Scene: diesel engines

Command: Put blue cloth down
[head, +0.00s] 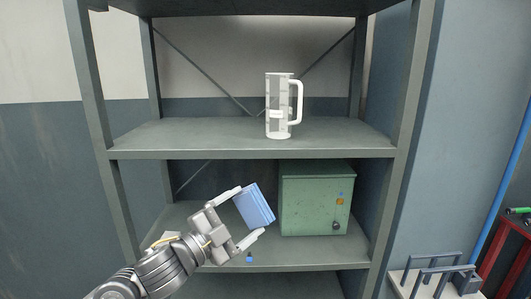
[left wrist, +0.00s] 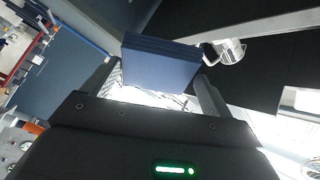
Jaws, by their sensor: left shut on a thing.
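The blue cloth (head: 255,206) is a folded block, held tilted in front of the lower shelf. My left gripper (head: 251,213) comes in from the lower left and is shut on the cloth, one finger above it and one below. In the left wrist view the cloth (left wrist: 160,62) sits between the two dark fingers of the left gripper (left wrist: 158,88). The lower shelf (head: 310,252) of the grey rack is behind and below the cloth. My right gripper is not in view.
A green metal box (head: 316,203) stands on the lower shelf, just right of the cloth. A clear jug with a white handle (head: 280,106) stands on the shelf above. A rack post (head: 408,110) bounds the right side. The lower shelf's left part looks mostly free.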

